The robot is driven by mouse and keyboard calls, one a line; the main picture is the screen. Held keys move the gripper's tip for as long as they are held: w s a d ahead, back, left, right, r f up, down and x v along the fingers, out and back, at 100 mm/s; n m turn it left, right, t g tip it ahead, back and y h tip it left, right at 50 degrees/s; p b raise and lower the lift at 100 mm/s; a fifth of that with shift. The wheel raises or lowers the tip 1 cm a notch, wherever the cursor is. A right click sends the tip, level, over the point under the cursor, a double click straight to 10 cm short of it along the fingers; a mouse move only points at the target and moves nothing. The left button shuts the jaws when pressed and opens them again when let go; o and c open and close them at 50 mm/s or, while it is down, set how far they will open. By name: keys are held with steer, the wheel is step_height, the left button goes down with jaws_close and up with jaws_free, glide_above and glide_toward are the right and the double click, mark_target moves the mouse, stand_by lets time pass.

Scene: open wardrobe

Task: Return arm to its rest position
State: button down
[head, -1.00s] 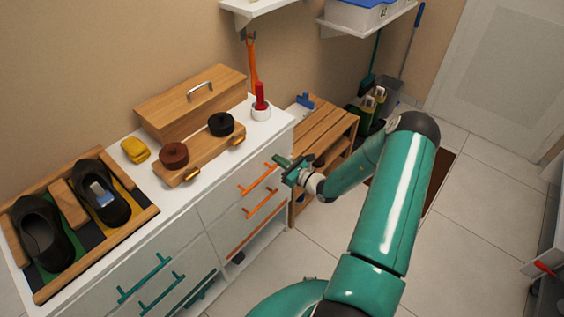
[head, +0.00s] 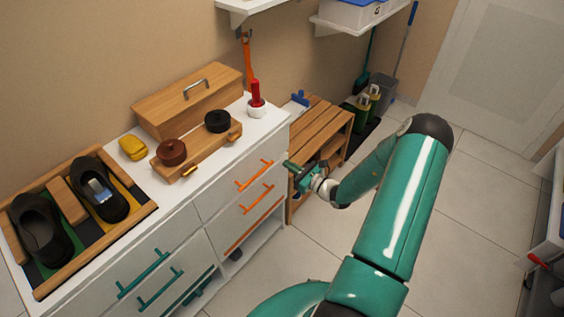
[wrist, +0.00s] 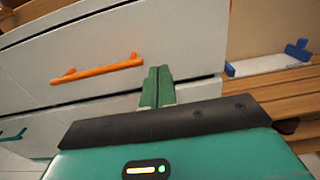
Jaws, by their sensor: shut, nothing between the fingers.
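My gripper (head: 290,165) is shut and empty in the head view, with its green fingers together. It is in front of the right end of the white dresser (head: 210,207), near the orange drawer handles (head: 254,176). In the wrist view the closed fingers (wrist: 157,88) point at the drawer fronts, to the right of an orange handle (wrist: 97,68). I cannot tell the exact gap between the fingertips and the dresser. My teal arm reaches in from the lower right and bends at a dark elbow.
On the dresser are a shoe tray (head: 140,214) with two dark shoes, a wooden box (head: 185,101), a yellow item (head: 133,147) and a red-handled brush (head: 256,98). A slatted wooden bench (head: 322,130) stands close behind my gripper. Tiled floor at right is clear.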

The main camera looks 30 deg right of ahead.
steer(key=v, duration=0.7)
steer(key=shift+s+r, duration=0.1)
steer(key=shift+r, duration=0.1)
steer(key=s+a+r+n+g+y, duration=0.2)
steer(key=a+r+n+g, duration=0.55)
steer(key=a+n, duration=0.2)
steer(key=s+a+r+n+g+y, duration=0.2)
steer(key=a+r+n+g, duration=0.4)
steer(key=a+r+n, duration=0.3)
steer(key=s+a+r+n+t+h, duration=0.1)
steer(key=s+a+r+n+h, duration=0.2)
steer(key=r, duration=0.6)
steer(key=s+a+r+n+t+h, duration=0.1)
steer(key=s+a+r+n+h, duration=0.2)
steer(key=s+r+n+h, duration=0.4)
steer(key=s+r+n, duration=0.2)
steer(key=s+n, duration=0.1)
steer(key=s, duration=0.2)
steer(key=shift+a, duration=0.3)
steer(key=shift+n, duration=0.25)
